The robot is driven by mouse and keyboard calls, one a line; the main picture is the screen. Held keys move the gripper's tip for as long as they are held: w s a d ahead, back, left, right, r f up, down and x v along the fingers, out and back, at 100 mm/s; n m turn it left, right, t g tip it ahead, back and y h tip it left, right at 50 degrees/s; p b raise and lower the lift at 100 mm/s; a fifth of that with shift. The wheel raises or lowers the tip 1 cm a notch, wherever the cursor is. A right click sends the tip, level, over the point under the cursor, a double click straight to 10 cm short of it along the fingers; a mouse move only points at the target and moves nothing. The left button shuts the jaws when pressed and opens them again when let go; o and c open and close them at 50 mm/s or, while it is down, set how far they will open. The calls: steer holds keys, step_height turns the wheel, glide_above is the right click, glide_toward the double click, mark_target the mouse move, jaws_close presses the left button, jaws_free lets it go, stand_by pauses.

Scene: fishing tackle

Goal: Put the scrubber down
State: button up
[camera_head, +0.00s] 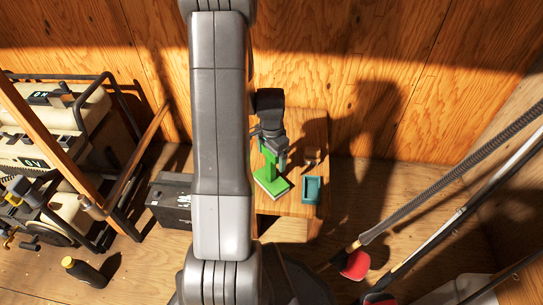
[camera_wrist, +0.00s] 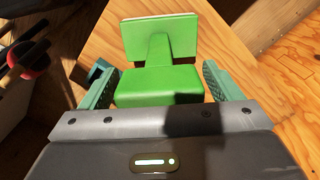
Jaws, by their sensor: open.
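The green scrubber (camera_head: 271,184) stands upright on the small wooden table (camera_head: 309,125), its flat base down on the top. Its block-shaped grip is uppermost and fills the middle of the wrist view (camera_wrist: 158,86). My gripper (camera_head: 273,150) is over the scrubber. In the wrist view my gripper (camera_wrist: 158,80) is open, with one finger on each side of the grip. I cannot tell whether either finger touches it.
A small teal tray (camera_head: 312,190) lies on the table right of the scrubber. A black box (camera_head: 171,199) and generators (camera_head: 62,105) stand left. Fishing rods (camera_head: 450,215) lean at right. A dark bottle (camera_head: 82,270) is on the floor. A wooden wall (camera_head: 330,50) stands behind.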

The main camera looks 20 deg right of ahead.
step_height(320, 180, up, 11)
steer(key=p, duration=0.3)
steer(key=shift+r, duration=0.2)
step_height(320, 180, down, 12)
steer(key=b, duration=0.4)
steer(key=shift+f, duration=0.2)
steer(key=shift+r+p, duration=0.9)
steer(key=shift+r, duration=1.05)
